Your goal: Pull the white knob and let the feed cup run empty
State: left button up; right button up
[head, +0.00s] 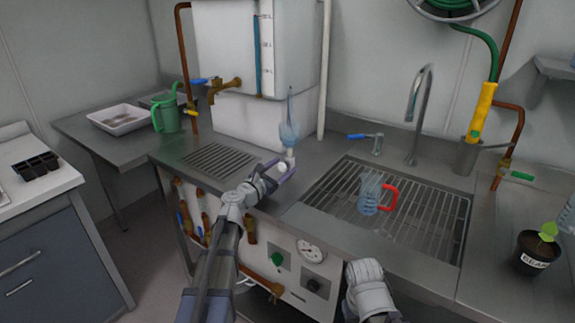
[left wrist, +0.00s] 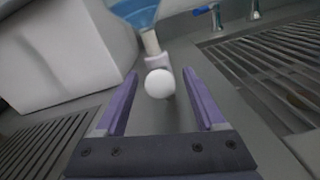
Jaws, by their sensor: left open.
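The white knob (left wrist: 158,84) is a round ball on a short pale stem (left wrist: 150,42) in the left wrist view. It lies between the two purple fingers of my left gripper (left wrist: 157,92), with gaps on both sides. In the head view, my left gripper (head: 280,174) is open at the counter, just in front of the feed cup. The feed cup (head: 289,133) is a bluish see-through vessel above a white fitting. Its fill level is too small to tell. In the left wrist view, a blue part (left wrist: 136,10) shows behind the stem.
A clear jug with a red handle (head: 369,194) stands on the sink grate (head: 430,212). A white tank (head: 225,45) with a brass tap (head: 224,88) stands behind. A drain grille (head: 218,160) is left of my gripper. A potted plant (head: 535,255) stands at far right.

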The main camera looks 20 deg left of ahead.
pick_arm(q)
jog(key=x, duration=0.3)
jog(key=shift+c, duration=0.3)
grip_shut()
dwell(1.1)
